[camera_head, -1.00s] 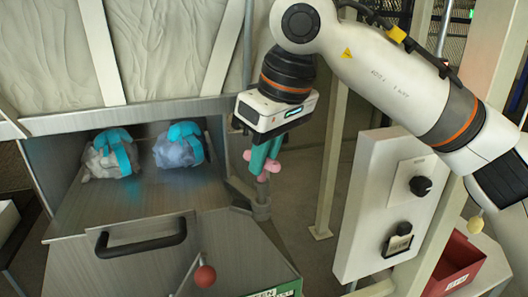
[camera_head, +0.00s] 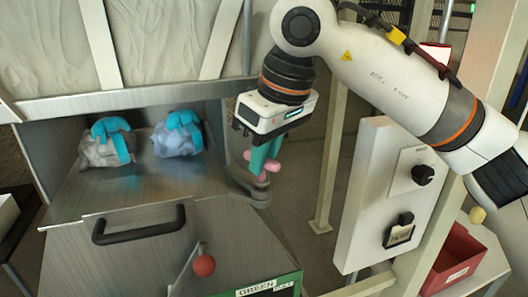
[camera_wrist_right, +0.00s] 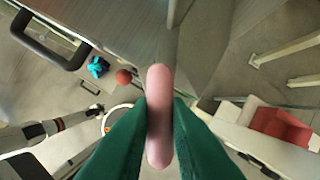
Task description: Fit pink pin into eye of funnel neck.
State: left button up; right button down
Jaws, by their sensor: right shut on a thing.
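My right gripper (camera_head: 264,160) hangs point-down with its green fingers shut on the pink pin (camera_head: 272,166). Pink ends of the pin show beside the fingers. In the right wrist view the pin (camera_wrist_right: 158,110) is a rounded pink rod between the two green fingers (camera_wrist_right: 158,125). Just below the pin in the head view is a grey metal lug (camera_head: 258,195) at the chute's right edge, probably the funnel neck with the eye. The eye's opening is not clear, and I cannot tell whether the pin touches the lug. My left gripper is not in the head view.
A black handle (camera_head: 138,225) and a red knob (camera_head: 204,265) are in front. A white switch panel (camera_head: 385,200) and a red bin (camera_head: 455,258) stand right. Floor beyond the lug is open.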

jog(key=shift+f, duration=0.4)
jog(key=c, duration=1.3)
grip_release()
jog(key=b+v, duration=0.1)
jog(key=v, duration=1.1)
jog(key=shift+b, duration=0.4)
